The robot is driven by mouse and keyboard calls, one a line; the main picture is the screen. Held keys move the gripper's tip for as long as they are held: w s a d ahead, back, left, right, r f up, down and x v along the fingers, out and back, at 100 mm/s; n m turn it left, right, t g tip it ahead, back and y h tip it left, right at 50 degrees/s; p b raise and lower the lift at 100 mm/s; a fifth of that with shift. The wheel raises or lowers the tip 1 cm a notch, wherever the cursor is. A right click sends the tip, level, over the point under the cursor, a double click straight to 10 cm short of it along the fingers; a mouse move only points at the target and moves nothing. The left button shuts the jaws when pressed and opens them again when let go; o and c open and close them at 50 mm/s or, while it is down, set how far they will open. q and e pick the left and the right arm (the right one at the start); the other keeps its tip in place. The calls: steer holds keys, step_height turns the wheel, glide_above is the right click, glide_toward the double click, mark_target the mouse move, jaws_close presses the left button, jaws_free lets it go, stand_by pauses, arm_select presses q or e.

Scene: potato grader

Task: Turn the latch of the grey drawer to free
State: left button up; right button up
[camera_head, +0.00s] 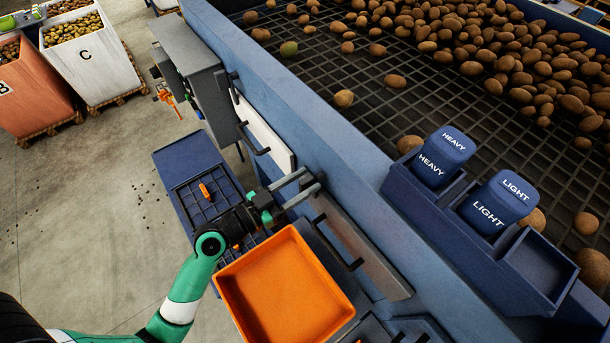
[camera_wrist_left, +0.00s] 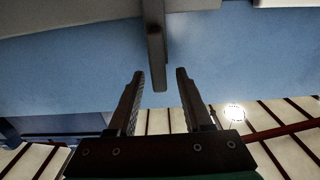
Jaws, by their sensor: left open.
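The grey drawer front (camera_head: 372,262) seems to be the long grey panel on the side of the blue machine, with small black handle-like parts on it. My left gripper (camera_head: 312,183) is open at the upper left end of this panel, close to the machine side. In the left wrist view, a dark narrow bar (camera_wrist_left: 154,40), which may be the latch, hangs down from a pale edge. Its lower end shows between the two open fingertips (camera_wrist_left: 160,73), with a gap on each side; I cannot tell whether it touches them. My right gripper is not in view.
A white panel (camera_head: 266,133) with black handles is further up the machine side. An orange tray (camera_head: 291,318) stands below my left gripper, beside a dark blue gridded bench (camera_head: 180,165). Blue HEAVY (camera_head: 437,163) and LIGHT (camera_head: 490,213) blocks sit on the machine's rim.

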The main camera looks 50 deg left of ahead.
arm_select(q)
steer(key=shift+w, duration=0.4)
jaws_close()
stand_by(1.2)
